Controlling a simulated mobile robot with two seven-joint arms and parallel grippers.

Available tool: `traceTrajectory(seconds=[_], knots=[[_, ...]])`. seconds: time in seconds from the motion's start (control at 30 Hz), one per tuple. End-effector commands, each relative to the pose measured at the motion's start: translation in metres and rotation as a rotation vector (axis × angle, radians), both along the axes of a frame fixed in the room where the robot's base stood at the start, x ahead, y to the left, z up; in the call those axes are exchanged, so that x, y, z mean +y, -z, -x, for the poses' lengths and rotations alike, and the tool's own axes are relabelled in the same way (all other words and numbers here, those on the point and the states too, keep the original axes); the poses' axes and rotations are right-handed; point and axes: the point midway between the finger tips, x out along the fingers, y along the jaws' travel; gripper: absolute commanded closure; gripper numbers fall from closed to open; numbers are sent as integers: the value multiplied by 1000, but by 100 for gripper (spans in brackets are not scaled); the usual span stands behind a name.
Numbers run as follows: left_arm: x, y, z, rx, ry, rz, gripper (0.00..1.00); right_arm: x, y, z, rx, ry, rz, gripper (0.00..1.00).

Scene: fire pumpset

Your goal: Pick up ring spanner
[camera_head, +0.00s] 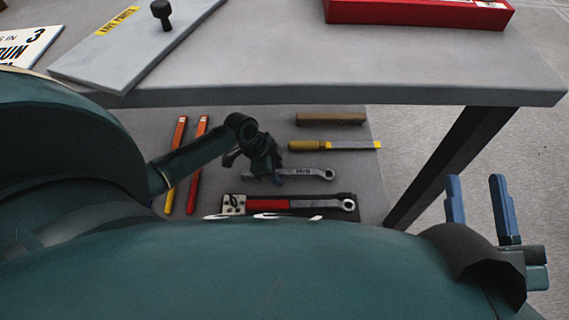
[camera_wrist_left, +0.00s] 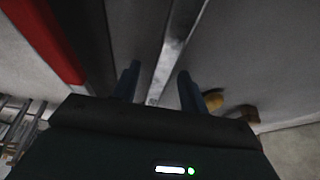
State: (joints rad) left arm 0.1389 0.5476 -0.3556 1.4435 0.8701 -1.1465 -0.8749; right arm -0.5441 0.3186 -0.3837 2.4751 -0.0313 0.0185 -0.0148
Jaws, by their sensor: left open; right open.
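The ring spanner (camera_head: 312,174) is a grey metal bar lying flat on the lower shelf, with a ring at its right end. My left gripper (camera_head: 278,182) is open over the left part of the spanner. In the left wrist view the spanner (camera_wrist_left: 172,52) runs lengthwise between the two open blue fingers (camera_wrist_left: 157,78). No grip on it shows, and I cannot tell the exact height of the fingers above it. Its left end is partly hidden by my gripper in the head view. My right gripper (camera_head: 480,203) is open and empty at the lower right, beyond the table leg.
A red-handled tool (camera_head: 270,204) with a ring end lies just in front of the spanner. A wooden-handled tool (camera_head: 305,146) and a brown block (camera_head: 330,119) lie behind. The tabletop edge (camera_head: 400,95) overhangs the shelf; a dark leg (camera_head: 455,165) stands right.

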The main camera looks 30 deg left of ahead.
Motion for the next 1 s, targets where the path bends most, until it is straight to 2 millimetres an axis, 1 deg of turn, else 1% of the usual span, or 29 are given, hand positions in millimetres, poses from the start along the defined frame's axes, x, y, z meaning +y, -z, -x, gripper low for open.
traceTrajectory(seconds=[0.13, 0.67, 1.0], knots=[[0, -1, 0, -1, 0, 0, 56, 0, 0, 0, 2, 1, 1, 59], [1, -1, 0, 0, 0, -1, 100, -1, 0, 0, 3, 3, 3, 59], [1, -2, 0, -2, -1, 0, 100, -1, 1, 0, 4, 3, 3, 59]])
